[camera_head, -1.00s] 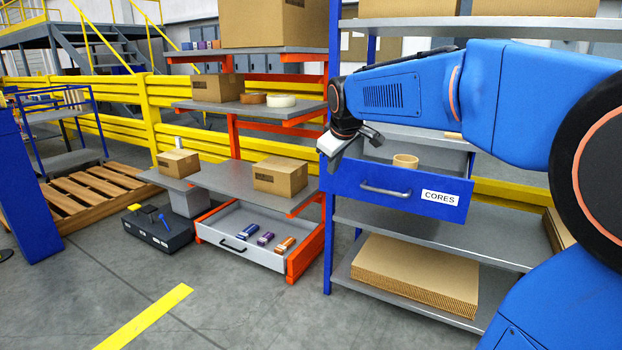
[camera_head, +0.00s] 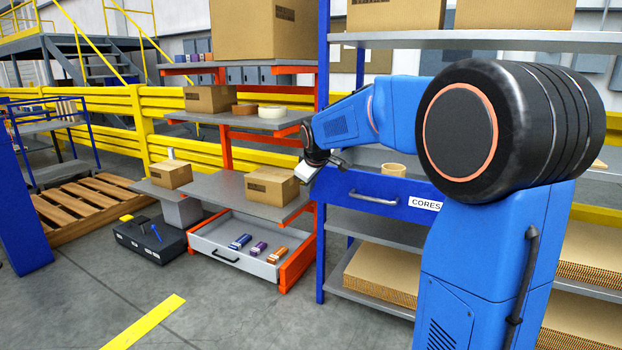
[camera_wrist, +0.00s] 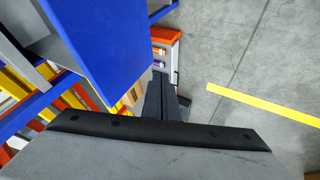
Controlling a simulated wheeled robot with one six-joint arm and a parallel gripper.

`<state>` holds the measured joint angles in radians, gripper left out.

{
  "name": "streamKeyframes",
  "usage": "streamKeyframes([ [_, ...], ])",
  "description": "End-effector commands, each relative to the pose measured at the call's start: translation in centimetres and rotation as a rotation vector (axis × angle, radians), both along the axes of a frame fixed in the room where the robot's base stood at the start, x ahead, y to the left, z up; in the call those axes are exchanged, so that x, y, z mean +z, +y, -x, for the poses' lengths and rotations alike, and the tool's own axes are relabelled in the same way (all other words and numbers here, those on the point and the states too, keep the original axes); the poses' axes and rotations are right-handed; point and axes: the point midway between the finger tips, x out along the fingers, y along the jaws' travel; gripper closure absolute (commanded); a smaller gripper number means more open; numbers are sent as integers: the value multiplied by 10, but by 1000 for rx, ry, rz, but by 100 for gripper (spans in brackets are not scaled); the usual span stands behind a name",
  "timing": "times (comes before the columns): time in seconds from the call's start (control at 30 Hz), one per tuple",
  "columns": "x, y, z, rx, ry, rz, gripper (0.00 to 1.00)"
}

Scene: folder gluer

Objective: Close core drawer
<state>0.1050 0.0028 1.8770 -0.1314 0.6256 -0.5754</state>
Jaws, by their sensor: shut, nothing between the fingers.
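The core drawer (camera_head: 385,194) has a blue front with a grey bar handle (camera_head: 373,197) and a "CORES" label, partly hidden by my arm. It stands out from the blue-posted rack, and a cardboard core (camera_head: 393,170) shows above its front edge. In the wrist view the blue front (camera_wrist: 105,40) fills the upper left, with a grey drawer part behind it. My gripper (camera_head: 307,172) is at the drawer front's left end, off the handle. Its dark fingers (camera_wrist: 161,98) are together and empty, beside the front. I cannot tell if they touch it.
An orange rack at left holds boxes (camera_head: 272,185) and tape rolls. Its low grey drawer (camera_head: 208,241) is open with several small items. A black toolbox (camera_head: 150,240) sits on the floor. Cardboard sheets (camera_head: 385,277) lie below the core drawer. Floor in front is clear.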

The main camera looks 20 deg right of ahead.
Motion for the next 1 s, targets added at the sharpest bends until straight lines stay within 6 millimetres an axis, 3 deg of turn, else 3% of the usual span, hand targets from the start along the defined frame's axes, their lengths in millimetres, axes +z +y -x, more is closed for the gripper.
streamKeyframes([
  [0.1,2,-16,-11,-3,-2,0,100],
  [0.3,3,-28,-21,-2,-2,0,100],
  [0.8,3,-32,-23,-1,-2,0,100],
  [1.0,2,-44,-33,-2,0,0,100],
])
